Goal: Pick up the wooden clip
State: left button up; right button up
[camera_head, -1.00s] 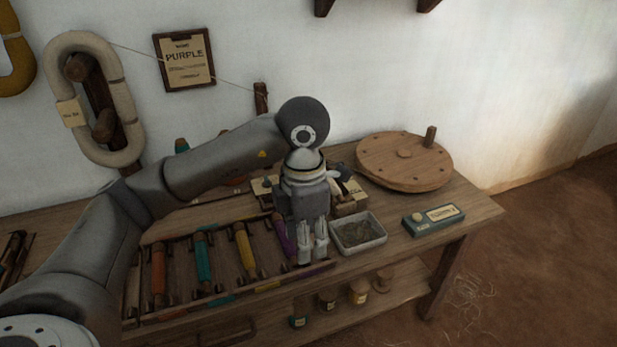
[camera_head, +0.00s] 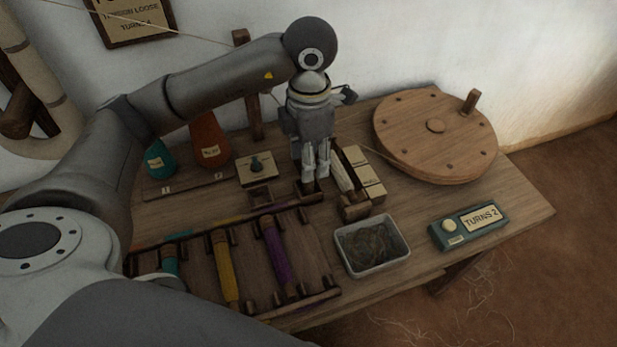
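My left gripper (camera_head: 315,177) points down over the back middle of the bench. Its two pale fingers are close together; the gap is too small and dark to tell open from shut. I cannot pick out the wooden clip for certain. A small wooden piece (camera_head: 355,211) sits in front of the gripper, at the near end of a holder with a pale spindle (camera_head: 342,177). A pale block with a dark knob (camera_head: 257,168) lies left of the gripper. The fingers hide what is right behind them. My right gripper is not in view.
A rack with a yellow bobbin (camera_head: 226,265) and a purple bobbin (camera_head: 279,250) is in front. A grey tray of thread scraps (camera_head: 372,246), a green TURNS 2 box (camera_head: 470,227) and a round wooden wheel (camera_head: 436,150) stand right. Orange (camera_head: 208,140) and teal (camera_head: 160,158) cones stand left.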

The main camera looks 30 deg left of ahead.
pick_arm(q)
jog(key=f, duration=0.7)
jog(key=shift+w+a+b, duration=0.25)
jog(key=shift+b, duration=0.15)
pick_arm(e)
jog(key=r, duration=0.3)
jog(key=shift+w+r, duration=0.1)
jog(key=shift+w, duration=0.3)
pick_arm(q)
jog(key=c, duration=0.9)
